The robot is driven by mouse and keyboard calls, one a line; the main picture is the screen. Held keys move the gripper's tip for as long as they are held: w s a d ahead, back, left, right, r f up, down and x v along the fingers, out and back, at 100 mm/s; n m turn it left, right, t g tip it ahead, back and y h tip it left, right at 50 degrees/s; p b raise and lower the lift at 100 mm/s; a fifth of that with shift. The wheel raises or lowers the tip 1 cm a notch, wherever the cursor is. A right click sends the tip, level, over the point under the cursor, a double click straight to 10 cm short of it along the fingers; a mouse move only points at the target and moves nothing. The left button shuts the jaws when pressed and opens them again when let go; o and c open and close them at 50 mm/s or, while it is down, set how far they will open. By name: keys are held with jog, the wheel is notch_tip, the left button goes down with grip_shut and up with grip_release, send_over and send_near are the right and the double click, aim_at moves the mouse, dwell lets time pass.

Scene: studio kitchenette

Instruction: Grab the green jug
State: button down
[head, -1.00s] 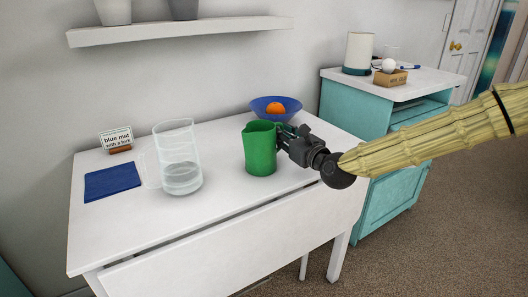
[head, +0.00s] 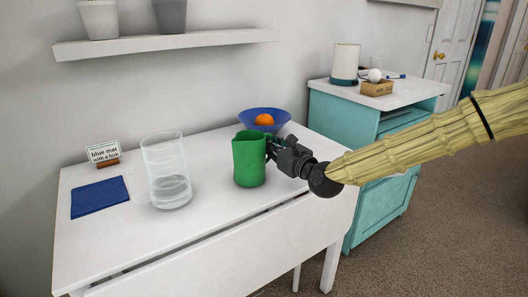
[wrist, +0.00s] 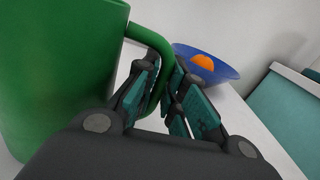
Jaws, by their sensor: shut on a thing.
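My gripper (head: 272,148) comes in from the right and is shut on the jug's handle. In the wrist view the jug (wrist: 50,70) fills the left side, and the fingers of my gripper (wrist: 160,88) close around the handle (wrist: 152,42).
A clear pitcher (head: 168,172) with water stands left of the jug. A blue bowl (head: 284,115) with an orange (head: 264,119) sits close behind it. A teal cabinet (head: 372,160) stands to the right.

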jog(key=shift+r, duration=0.2)
jog(key=shift+s+r+p, duration=0.1)
jog(key=shift+r+p, duration=0.55)
jog(key=shift+r, duration=1.05)
jog(key=s+d+p, duration=0.1)
jog(key=s+d, duration=0.1)
jog(key=s, duration=0.5)
jog(key=s+d+r+p, duration=0.1)
jog(key=s+d, duration=0.1)
jog(key=s, duration=0.6)
jog(key=shift+d, duration=0.35)
